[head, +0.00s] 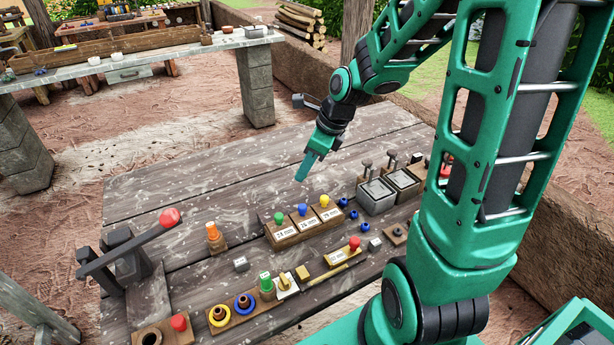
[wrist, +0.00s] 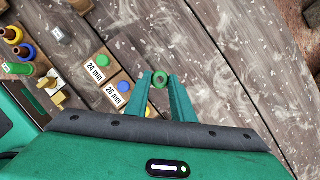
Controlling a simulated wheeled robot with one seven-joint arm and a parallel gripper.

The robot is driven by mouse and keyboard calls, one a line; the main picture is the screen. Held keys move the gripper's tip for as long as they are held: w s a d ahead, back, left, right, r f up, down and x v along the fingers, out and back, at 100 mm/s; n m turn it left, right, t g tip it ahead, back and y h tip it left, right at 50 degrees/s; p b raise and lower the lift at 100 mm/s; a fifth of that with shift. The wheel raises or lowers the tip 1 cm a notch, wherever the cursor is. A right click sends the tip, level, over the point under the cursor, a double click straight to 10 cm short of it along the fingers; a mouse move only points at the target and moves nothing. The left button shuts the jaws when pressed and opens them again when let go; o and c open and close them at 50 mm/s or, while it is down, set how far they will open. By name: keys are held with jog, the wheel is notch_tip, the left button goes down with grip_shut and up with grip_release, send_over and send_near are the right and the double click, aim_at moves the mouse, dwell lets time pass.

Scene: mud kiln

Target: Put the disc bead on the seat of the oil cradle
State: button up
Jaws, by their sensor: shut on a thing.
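My gripper (head: 302,172) hangs above the wooden table, behind the labelled block, with its fingers pointing down. In the wrist view its two fingertips close on a small green ring, the disc bead (wrist: 160,79), with its hole facing the camera. The bead is not discernible in the head view. I cannot tell for sure which piece is the oil cradle. A small wooden block with a dark round recess (head: 395,234) sits at the table's right, and another block with a round opening (head: 149,338) is at the front left.
A labelled block (head: 302,231) carries green, blue and yellow knobs. Several blue beads (head: 354,214) lie beside it, near metal bins (head: 377,197). A red-tipped lever (head: 168,218) and an orange bottle (head: 214,238) stand left. The table's back left (head: 220,180) is clear.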

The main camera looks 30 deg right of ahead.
send_over(326, 185)
jog(key=f, duration=0.4)
jog(key=s+f, duration=0.1)
jog(key=f, duration=0.2)
jog(key=shift+d, duration=0.25)
jog(key=shift+w+d+f, duration=0.1)
jog(key=shift+f, duration=1.9)
jog(key=shift+f, duration=0.2)
